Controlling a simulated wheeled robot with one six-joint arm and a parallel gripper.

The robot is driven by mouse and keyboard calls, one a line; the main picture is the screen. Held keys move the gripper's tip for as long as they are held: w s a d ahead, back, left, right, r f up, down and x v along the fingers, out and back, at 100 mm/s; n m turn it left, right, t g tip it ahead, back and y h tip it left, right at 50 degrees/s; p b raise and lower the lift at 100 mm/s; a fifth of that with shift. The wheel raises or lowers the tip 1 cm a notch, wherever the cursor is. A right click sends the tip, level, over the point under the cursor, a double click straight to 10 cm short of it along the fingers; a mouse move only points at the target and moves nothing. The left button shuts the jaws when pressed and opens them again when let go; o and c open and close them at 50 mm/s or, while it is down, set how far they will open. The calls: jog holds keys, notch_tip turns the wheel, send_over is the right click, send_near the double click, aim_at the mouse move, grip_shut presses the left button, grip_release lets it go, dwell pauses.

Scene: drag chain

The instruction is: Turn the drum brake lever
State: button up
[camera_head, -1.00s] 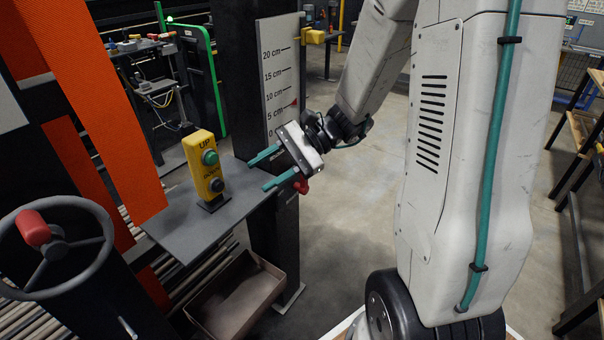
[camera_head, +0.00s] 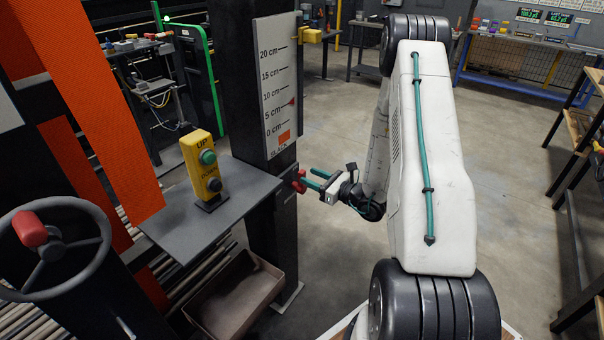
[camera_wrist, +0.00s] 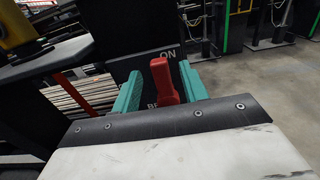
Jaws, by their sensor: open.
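The red drum brake lever (camera_wrist: 163,82) stands upright on a dark plate in the wrist view, below the word "ON"; other lettering is partly hidden behind it. In the head view the red lever (camera_head: 299,181) shows on the side of the black post. My gripper (camera_head: 313,179) is open, its teal fingers pointing left at the lever. In the wrist view my gripper (camera_wrist: 158,92) has one finger on each side of the lever, with a gap visible on both sides. Whether the lever touches anything is hard to tell.
A yellow UP/DOWN button box (camera_head: 203,165) stands on a grey shelf (camera_head: 228,215) left of the post. A handwheel (camera_head: 48,246) with a red knob is at the lower left. A brown bin (camera_head: 238,296) lies below.

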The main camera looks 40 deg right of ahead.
aim_at(305, 174)
jog(key=shift+x, duration=2.2)
grip_shut()
